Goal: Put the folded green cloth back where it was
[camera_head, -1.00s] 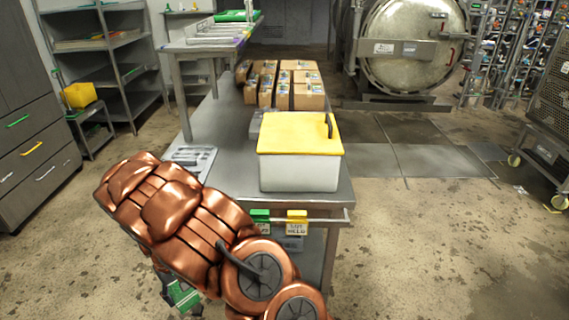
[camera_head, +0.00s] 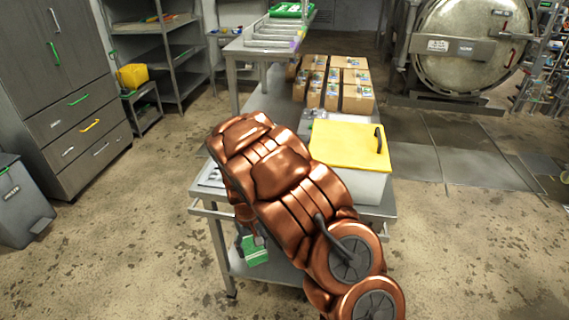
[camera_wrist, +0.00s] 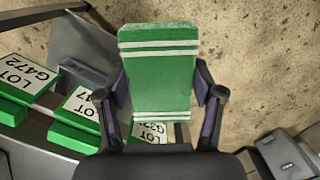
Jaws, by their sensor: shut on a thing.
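The folded green cloth (camera_wrist: 158,85) has white stripes near both ends in the wrist view. My gripper (camera_wrist: 161,92) is shut on it, with one dark finger at each side edge. In the head view the cloth (camera_head: 256,252) is held beside the left side of the steel table (camera_head: 225,212), below its top and above the floor. My copper-coloured arm covers much of the table's front and part of my gripper (camera_head: 250,238).
Green LOT tags (camera_wrist: 80,104) lie close to the cloth in the wrist view. A white bin with a yellow lid (camera_head: 350,146) and cartons (camera_head: 345,85) stand on the table. Drawers (camera_head: 85,132) and a grey bin (camera_head: 20,205) stand left. Floor between is clear.

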